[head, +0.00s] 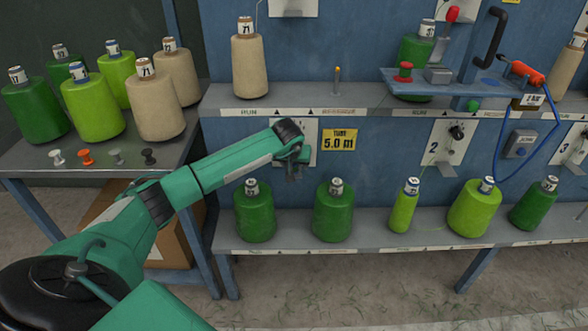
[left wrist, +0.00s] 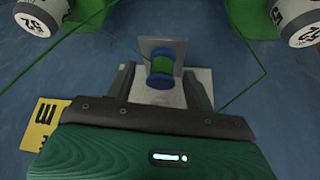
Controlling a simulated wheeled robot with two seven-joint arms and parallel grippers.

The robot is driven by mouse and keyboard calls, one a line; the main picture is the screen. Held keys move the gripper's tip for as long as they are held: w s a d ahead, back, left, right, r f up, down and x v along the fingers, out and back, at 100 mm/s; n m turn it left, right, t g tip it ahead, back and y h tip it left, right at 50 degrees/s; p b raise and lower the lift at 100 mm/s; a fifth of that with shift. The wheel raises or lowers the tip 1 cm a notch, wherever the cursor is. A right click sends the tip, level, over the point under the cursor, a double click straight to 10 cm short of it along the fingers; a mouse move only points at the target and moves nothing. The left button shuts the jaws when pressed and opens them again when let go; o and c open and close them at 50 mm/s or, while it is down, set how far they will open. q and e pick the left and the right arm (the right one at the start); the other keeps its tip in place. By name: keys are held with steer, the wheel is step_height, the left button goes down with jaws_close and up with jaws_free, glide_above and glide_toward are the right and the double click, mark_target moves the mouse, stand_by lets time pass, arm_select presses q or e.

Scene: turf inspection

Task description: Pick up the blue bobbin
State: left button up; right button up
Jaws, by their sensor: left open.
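The blue bobbin (left wrist: 161,66) shows in the left wrist view, with blue flanges and green thread wound between them. It sits in front of a small grey plate (left wrist: 176,46) on a white panel on the blue wall. My left gripper (left wrist: 158,84) is open, with one finger on each side of the bobbin in the picture; I cannot tell whether they touch it. In the head view my left gripper (head: 297,170) is in front of the white wall panel (head: 310,150), and the bobbin cannot be made out there. My right gripper is not in view.
Green yarn cones (head: 333,212) stand on the lower shelf below my left gripper. A yellow 5.0 m sign (head: 339,139) is just right of it. A thin green thread crosses the wrist view.

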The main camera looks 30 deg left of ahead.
arm_select(q)
steer(key=shift+w+f, duration=0.1)
steer(key=c, duration=1)
steer(key=shift+c, duration=0.2)
